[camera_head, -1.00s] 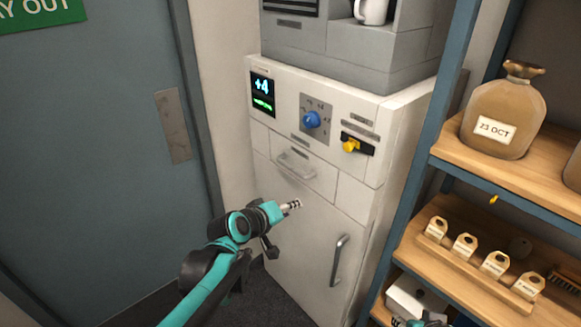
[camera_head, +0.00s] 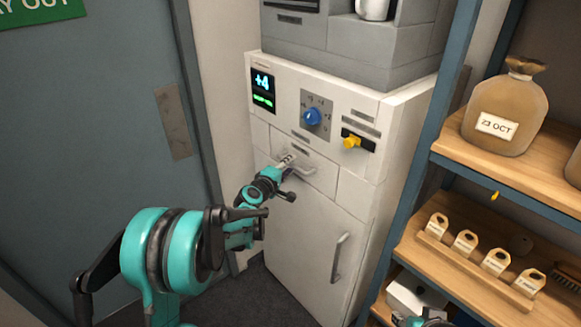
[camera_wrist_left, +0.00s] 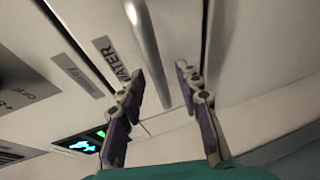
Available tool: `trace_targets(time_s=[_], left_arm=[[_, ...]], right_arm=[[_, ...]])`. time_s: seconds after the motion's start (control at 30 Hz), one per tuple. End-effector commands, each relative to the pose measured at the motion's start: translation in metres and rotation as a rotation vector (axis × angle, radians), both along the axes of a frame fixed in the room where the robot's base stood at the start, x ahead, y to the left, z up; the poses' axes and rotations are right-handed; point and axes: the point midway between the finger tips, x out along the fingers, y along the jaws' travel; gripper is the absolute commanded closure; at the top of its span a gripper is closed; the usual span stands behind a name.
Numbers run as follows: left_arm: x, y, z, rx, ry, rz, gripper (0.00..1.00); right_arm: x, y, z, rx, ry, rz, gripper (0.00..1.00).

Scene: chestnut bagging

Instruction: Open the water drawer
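The water drawer (camera_head: 318,176) is a pale front in the white cabinet, and it looks shut. Its bar handle (camera_head: 307,170) is partly covered by my left gripper (camera_head: 287,160) in the head view. In the left wrist view, my left gripper (camera_wrist_left: 160,76) is open, its two fingers apart. The handle (camera_wrist_left: 149,50) runs into the gap between the fingertips, nearer the finger on the left. A label reading "WATER" (camera_wrist_left: 116,61) is beside it. A teal piece of my right arm shows at the bottom edge of the head view; its fingers are not clear.
Above the drawer are a blue knob (camera_head: 311,117), a yellow lever (camera_head: 351,142) and a "+4" display (camera_head: 263,90). A lower door has an upright handle (camera_head: 340,257). A shelf rack (camera_head: 437,150) with a sack and small tagged blocks stands close on the right.

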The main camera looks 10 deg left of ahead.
Motion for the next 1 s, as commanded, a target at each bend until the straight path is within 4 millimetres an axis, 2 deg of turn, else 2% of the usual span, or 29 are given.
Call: trace_targets(time_s=[0.13,0.4,0.43,0.5,0.57,0.83,1.0], left_arm=[[0.012,-0.004,-0.003,0.001,0.0,-0.002,0.66],[0.014,-0.004,-0.002,0.001,0.0,-0.001,0.66],[0.014,-0.004,-0.002,0.001,0.0,-0.001,0.68],[0.014,-0.004,-0.002,0.001,0.0,-0.001,0.87],[0.014,-0.004,-0.002,0.001,0.0,-0.001,1.0],[0.012,-0.003,-0.002,0.001,0.001,-0.001,1.0],[0.002,0.005,-0.002,0.001,0.001,0.001,1.0]], right_arm=[[0.0,0.0,-0.003,0.0,0.0,0.0,0.6],[0.0,0.0,-0.002,0.0,0.0,0.0,0.6],[0.0,0.0,-0.002,0.0,0.0,0.0,0.6],[0.0,0.0,-0.002,0.0,0.0,0.0,0.6],[0.0,0.0,-0.002,0.0,0.0,0.0,0.6],[0.0,0.0,-0.003,0.0,0.0,0.0,0.6],[0.0,0.0,-0.004,0.0,0.0,0.0,0.6]])
